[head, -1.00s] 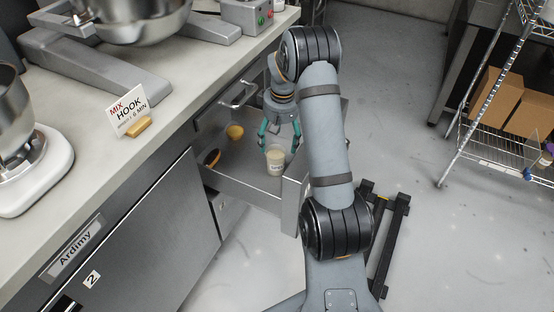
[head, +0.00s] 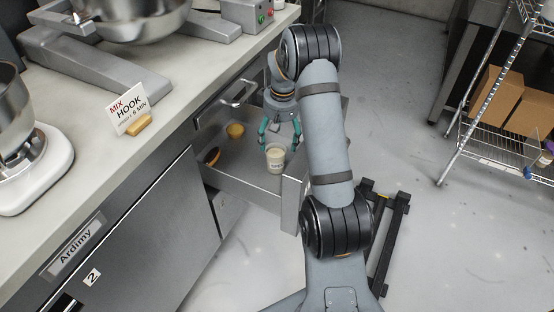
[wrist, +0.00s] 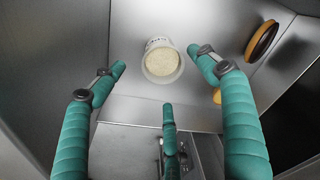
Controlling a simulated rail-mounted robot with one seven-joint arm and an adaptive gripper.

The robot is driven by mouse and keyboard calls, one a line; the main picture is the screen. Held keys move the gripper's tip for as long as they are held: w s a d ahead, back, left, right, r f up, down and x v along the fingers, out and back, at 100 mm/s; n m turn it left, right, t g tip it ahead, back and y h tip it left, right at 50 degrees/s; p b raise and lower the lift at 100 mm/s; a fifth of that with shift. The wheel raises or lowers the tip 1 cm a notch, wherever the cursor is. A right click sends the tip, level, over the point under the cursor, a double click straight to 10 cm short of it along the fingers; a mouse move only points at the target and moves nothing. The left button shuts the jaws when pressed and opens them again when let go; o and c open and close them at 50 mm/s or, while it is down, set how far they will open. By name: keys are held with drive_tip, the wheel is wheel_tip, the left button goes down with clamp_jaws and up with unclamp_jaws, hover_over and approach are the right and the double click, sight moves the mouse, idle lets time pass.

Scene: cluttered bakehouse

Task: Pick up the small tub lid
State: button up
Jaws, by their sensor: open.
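A small, pale, see-through tub (head: 275,160) with a printed label stands upright in the open drawer. Its round cream top (wrist: 162,62) faces the wrist camera; I cannot tell whether this is a lid or the contents. No separate lid is clearly visible. My gripper (head: 280,142) has teal fingers and is open and empty. It hangs over the drawer, just behind the tub in the head view. In the wrist view my gripper (wrist: 157,72) has its fingers spread around the tub, apart from it.
The metal drawer (head: 240,186) has walls close around my gripper. A yellow cup (head: 235,131) and a dark oval thing with an orange edge (head: 212,157) lie at its left. The counter (head: 165,75) edge rises to the left. A wire shelf (head: 490,150) stands right.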

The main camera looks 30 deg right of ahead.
drive_tip(key=shift+c, duration=0.8)
drive_tip(key=c, duration=0.6)
drive_tip(key=shift+o, duration=0.2)
